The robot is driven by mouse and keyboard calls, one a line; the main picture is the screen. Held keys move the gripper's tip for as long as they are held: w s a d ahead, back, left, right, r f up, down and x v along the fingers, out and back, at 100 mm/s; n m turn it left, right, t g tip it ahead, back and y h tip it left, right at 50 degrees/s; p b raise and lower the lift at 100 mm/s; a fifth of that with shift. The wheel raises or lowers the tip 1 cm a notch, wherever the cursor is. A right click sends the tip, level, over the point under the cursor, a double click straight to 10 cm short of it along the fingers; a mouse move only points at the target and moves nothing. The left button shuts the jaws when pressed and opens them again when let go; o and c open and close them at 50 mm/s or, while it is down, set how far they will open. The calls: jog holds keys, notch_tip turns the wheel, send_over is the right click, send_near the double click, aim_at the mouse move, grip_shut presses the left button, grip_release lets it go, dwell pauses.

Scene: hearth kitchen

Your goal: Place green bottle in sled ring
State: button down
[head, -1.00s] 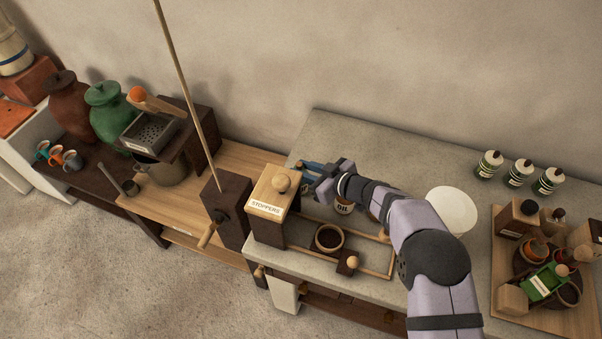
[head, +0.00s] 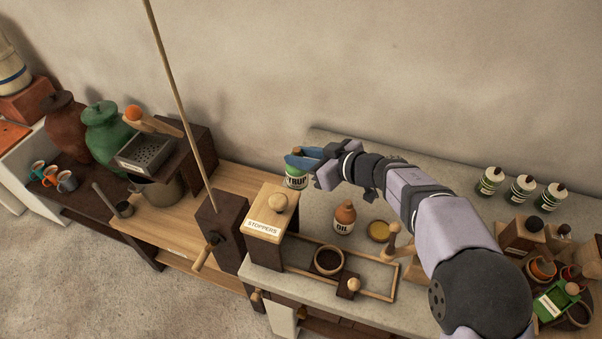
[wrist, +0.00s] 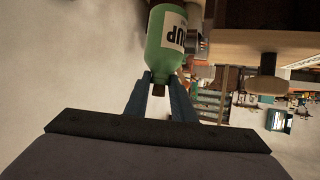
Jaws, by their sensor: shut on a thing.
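The green bottle (head: 296,180), with a white label, is behind the stoppers box in the head view; its lower end is partly hidden. My gripper (head: 303,160) is shut on its neck from above. In the wrist view the bottle (wrist: 165,42) shows with its neck between the blue fingers (wrist: 160,92). I cannot tell whether its base touches the counter. A round wooden ring (head: 329,250) with a dark inside, which looks like the sled ring, sits inside a wooden rail frame (head: 380,295), in front of and right of the bottle.
The stoppers box (head: 265,226) stands between the bottle and the counter's front. An oil bottle (head: 343,227) stands behind the ring, with a yellow-topped round thing (head: 379,231) to its right. A knobbed block (head: 346,292) sits by the ring. A tall pole (head: 180,90) rises at left.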

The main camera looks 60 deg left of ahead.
jog(key=shift+r, duration=2.2)
